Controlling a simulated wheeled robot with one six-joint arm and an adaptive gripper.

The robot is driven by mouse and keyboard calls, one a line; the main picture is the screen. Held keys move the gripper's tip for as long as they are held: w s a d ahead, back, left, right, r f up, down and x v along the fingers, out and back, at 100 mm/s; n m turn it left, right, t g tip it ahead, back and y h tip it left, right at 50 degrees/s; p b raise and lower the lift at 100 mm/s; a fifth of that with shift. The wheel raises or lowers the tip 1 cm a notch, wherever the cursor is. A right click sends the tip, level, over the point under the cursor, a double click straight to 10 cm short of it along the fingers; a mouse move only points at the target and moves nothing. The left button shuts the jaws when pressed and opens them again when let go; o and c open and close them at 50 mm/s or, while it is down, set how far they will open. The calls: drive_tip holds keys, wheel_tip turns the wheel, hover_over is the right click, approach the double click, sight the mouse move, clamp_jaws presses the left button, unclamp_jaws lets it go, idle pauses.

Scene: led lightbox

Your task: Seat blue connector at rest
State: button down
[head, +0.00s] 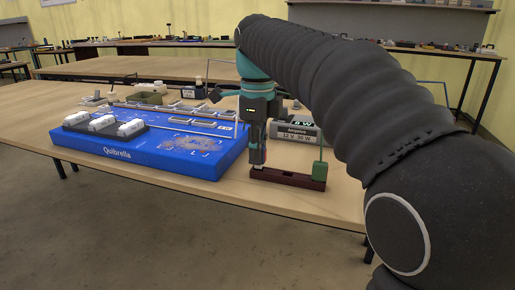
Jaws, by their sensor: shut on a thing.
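My gripper (259,158) points down at the left part of a long dark red-brown rest (290,181) near the table's front edge. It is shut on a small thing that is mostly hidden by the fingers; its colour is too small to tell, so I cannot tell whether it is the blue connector. The fingertips are at or just above the rest; whether the held thing touches it I cannot tell. A green block (319,171) stands upright at the right end of the rest, with a thin green line rising from it.
A blue lightbox panel (150,150) marked "Quibrella" lies left of my gripper, with white modules (103,124) on its left and metal strips behind. A grey power supply (296,134) marked "12 V 30 W" stands behind the rest. Bare wooden tabletop (240,203) lies in front.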

drive_tip(key=shift+f+b, duration=0.3)
drive_tip(key=shift+f, duration=0.45)
drive_tip(key=c, duration=1)
unclamp_jaws()
drive_tip(key=shift+r, duration=0.1)
wheel_tip(320, 180, up, 3)
drive_tip(key=p, duration=0.2)
drive_tip(key=shift+p, duration=0.35)
drive_tip(key=shift+r, duration=2.45)
